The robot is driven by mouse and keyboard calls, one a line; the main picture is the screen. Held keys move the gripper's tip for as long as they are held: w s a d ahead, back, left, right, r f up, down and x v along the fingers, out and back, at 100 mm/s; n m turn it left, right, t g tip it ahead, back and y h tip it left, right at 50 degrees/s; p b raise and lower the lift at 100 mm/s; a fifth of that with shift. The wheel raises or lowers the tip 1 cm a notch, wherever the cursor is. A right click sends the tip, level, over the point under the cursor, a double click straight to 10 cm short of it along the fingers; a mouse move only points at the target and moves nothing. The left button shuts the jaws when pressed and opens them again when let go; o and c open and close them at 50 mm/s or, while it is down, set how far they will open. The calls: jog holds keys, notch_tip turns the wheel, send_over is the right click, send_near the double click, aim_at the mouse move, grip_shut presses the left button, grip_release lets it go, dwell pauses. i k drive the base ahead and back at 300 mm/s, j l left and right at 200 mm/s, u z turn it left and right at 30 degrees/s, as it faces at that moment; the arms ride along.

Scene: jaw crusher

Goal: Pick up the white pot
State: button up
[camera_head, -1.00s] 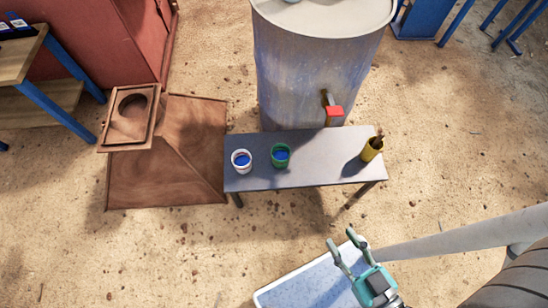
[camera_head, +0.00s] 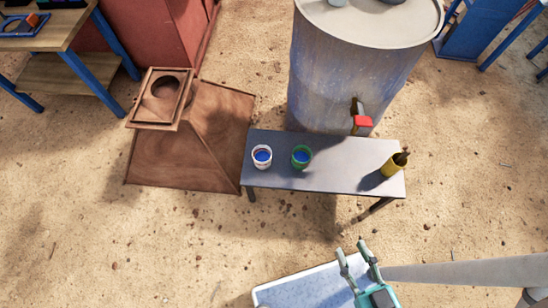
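The white pot (camera_head: 262,157) is a small open cup with blue inside. It stands upright near the left end of a narrow grey bench (camera_head: 335,182). A green pot (camera_head: 301,156), also blue inside, stands just right of it. My gripper (camera_head: 357,249) is at the bottom of the view, below and to the right of the white pot and well apart from it. Its two teal fingers are spread, with nothing visible between them.
A yellow pot (camera_head: 392,166) with dark contents stands at the bench's right end. A large metal drum (camera_head: 350,80) with a red-handled tap (camera_head: 362,122) stands behind the bench. A rusty hopper (camera_head: 190,145) lies to the left. The sandy ground in front is mostly clear.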

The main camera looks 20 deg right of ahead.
aim_at(261, 154)
jog(key=i+j+z, duration=0.65)
jog(key=j, duration=0.2)
